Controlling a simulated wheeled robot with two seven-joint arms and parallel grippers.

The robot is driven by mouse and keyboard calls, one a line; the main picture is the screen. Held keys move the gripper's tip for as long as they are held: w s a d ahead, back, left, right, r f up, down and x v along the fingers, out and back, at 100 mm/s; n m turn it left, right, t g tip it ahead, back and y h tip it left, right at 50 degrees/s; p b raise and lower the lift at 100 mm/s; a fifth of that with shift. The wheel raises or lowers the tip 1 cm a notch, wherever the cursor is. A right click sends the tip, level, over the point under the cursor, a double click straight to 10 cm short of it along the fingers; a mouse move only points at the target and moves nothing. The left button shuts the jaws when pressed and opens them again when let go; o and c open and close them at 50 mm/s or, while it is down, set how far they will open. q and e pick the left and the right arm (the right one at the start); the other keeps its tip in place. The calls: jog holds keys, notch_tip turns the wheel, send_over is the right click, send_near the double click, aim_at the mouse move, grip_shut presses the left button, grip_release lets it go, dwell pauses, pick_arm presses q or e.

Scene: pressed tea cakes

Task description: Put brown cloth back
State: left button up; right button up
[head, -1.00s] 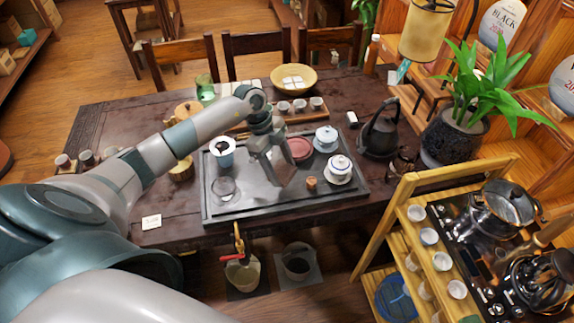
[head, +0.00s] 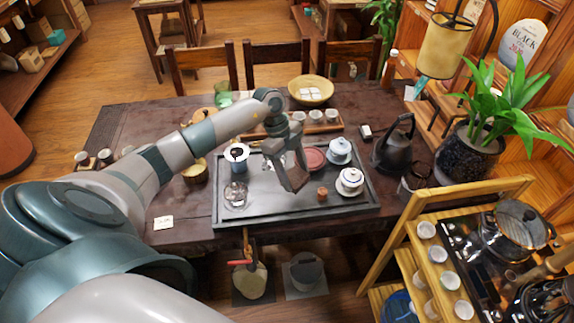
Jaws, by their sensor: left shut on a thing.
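My left gripper (head: 291,180) reaches in from the left and points down over the middle of the dark tea tray (head: 330,209). Its jaws are shut on a dark grey-brown piece, which I take to be the brown cloth (head: 294,177). The cloth's edges are hard to tell from the fingers, and I cannot tell whether it touches the tray. My right gripper is not in view.
A white lidded bowl (head: 350,181), a blue-white lidded bowl (head: 340,150), a reddish dish (head: 314,158) and a small brown cup (head: 322,193) stand right of the gripper. A glass pitcher (head: 235,194) stands left. A black kettle (head: 394,149) is beyond the tray's right edge.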

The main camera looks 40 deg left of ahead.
pick_arm(q)
jog(key=d+r+m+g+y+b, duration=0.35)
jog(key=d+r+m+y, duration=0.55)
jog(key=m, duration=1.7)
jog(key=s+d+r+m+t+h+b, duration=0.2)
jog(key=s+r+m+t, duration=0.1)
jog(key=m, duration=1)
jog(key=s+d+r+m+t+h+b, duration=0.2)
jog(key=s+d+r+m+t, duration=0.1)
jog(key=m, duration=1.1)
jog(key=shift+s+d+r+t+h, duration=0.35)
jog(key=shift+s+r+t, duration=0.2)
jog(key=shift+r+t, duration=0.5)
jog(key=shift+f, duration=0.1)
